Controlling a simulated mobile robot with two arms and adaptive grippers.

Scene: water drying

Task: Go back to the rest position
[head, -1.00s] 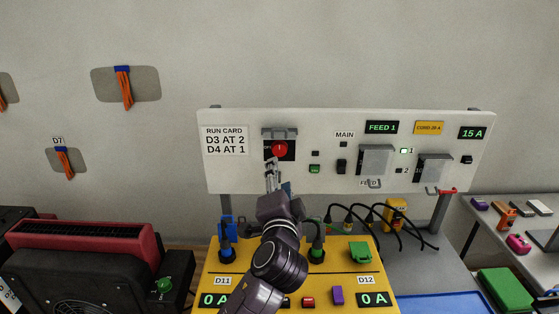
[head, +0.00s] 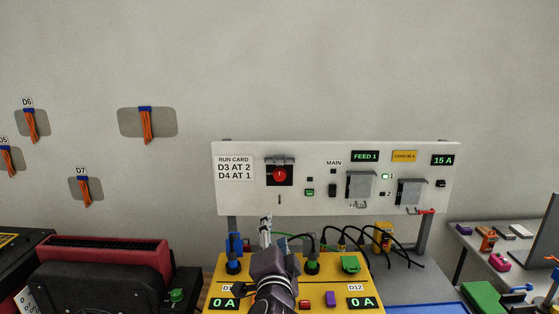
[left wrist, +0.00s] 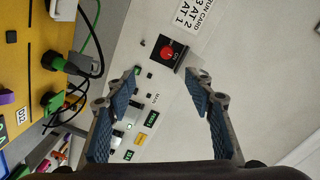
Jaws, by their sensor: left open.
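My left gripper (head: 266,228) is in the lower middle of the head view, below the white control panel (head: 300,206) and above the yellow unit (head: 230,268). In the left wrist view its two blue-padded fingers (left wrist: 165,100) are spread apart with nothing between them. The red knob (head: 279,175) on the panel shows uncovered, and it also shows beyond the fingers in the left wrist view (left wrist: 168,53). The gripper is apart from the panel. My right gripper is not in view.
The yellow unit carries black plugs with cables and a green block (head: 351,264). A red and black machine (head: 105,255) stands at the left. A side table (head: 470,243) with small items stands at the right.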

